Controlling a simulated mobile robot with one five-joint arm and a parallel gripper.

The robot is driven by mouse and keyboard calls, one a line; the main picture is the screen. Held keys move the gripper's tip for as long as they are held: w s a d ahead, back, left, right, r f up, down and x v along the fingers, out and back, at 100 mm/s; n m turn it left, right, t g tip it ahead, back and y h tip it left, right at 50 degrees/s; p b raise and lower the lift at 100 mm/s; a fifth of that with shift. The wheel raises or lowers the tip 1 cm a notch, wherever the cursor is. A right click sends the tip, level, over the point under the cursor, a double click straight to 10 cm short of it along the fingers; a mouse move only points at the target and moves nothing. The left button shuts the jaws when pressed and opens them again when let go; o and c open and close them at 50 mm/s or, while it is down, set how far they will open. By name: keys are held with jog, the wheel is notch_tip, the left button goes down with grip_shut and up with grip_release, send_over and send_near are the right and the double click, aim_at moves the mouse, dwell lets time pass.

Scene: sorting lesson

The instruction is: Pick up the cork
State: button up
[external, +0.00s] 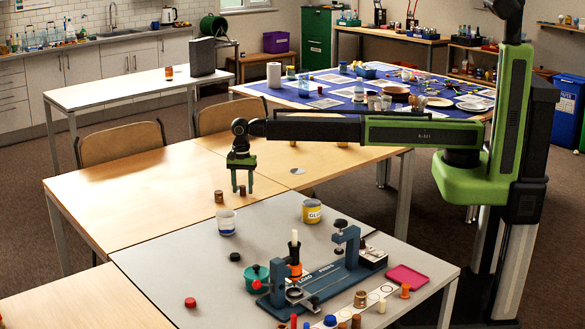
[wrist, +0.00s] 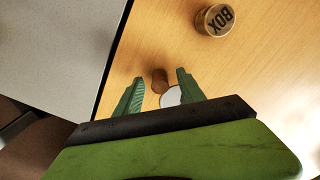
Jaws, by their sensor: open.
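The cork (external: 242,190) is a small brown cylinder standing on the wooden table. In the wrist view the cork (wrist: 160,80) shows between my two green fingertips, close to the left tip's level. My gripper (external: 242,183) points down over it; in the wrist view my gripper (wrist: 160,75) is open, with a gap on both sides of the cork. I cannot tell exactly how far the tips reach down around it.
A round brown container marked BOX (wrist: 215,19) stands beyond the cork; it also shows in the external view (external: 219,197). A pale disc (wrist: 171,97) lies on the wood nearer me. The grey table (external: 180,270) adjoins, with a white-and-blue tub (external: 226,223) and yellow glue pot (external: 314,212).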

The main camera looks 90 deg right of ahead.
aim_at(243, 186)
jog(key=shift+f, duration=0.2)
jog(key=shift+c, duration=0.4)
grip_shut()
jog(key=shift+r+p, duration=0.3)
jog(key=shift+p, duration=0.15)
notch_tip(243, 186, up, 4)
jog(key=p, duration=0.4)
jog(key=s+d+r+p, duration=0.6)
jog(key=d, duration=0.4)
jog(key=shift+r, duration=0.2)
